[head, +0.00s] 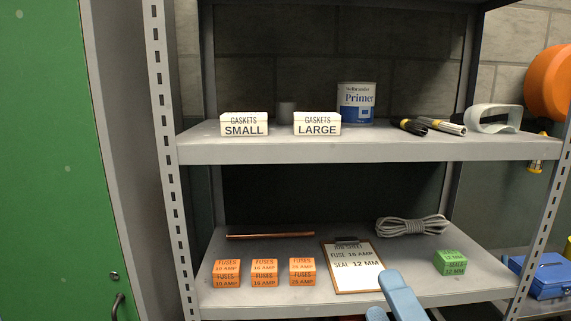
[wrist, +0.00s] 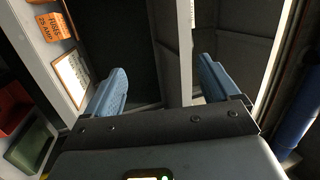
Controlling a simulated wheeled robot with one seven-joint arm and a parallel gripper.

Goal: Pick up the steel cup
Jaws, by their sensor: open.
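A small grey cylinder, which looks like the steel cup (head: 286,112), stands upright at the back of the upper shelf in the head view. It is between the small gaskets box (head: 244,124) and the large gaskets box (head: 317,124), and partly in shadow. My gripper (head: 388,300) shows its blue fingers at the bottom of the head view, in front of the lower shelf, well below and to the right of the cup. In the wrist view, my gripper (wrist: 162,72) is open with nothing between its fingers. The cup is not seen there.
The upper shelf (head: 370,148) also holds a primer can (head: 356,103), dark-handled tools (head: 433,126) and a pale looped object (head: 494,119).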

